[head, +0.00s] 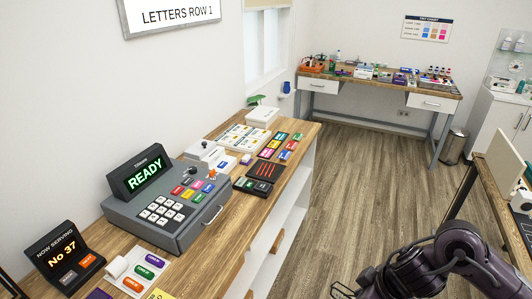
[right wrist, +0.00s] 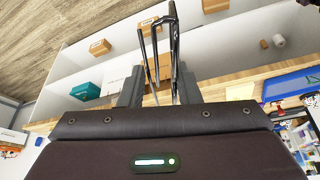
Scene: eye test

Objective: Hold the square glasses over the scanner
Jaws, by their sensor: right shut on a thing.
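My right gripper (right wrist: 158,85) is shut on a pair of dark-framed glasses (right wrist: 173,40), seen nearly edge-on, so their lens shape is hard to tell. In the head view my right arm comes in from the right, and a thin dark part of the glasses (head: 341,289) shows at the bottom edge. The scanner, a black pad with red lines (head: 266,171), lies flat on the wooden counter. The glasses are apart from it, nearer to me and off the counter's right side. My left gripper is in neither view.
On the counter (head: 218,262) stand a grey register reading READY (head: 160,210), a "No 37" display (head: 63,258) and several coloured cards. Open white shelves (head: 285,235) lie below its right edge. The wooden floor (head: 370,190) is clear. A far workbench (head: 380,86) holds many small items.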

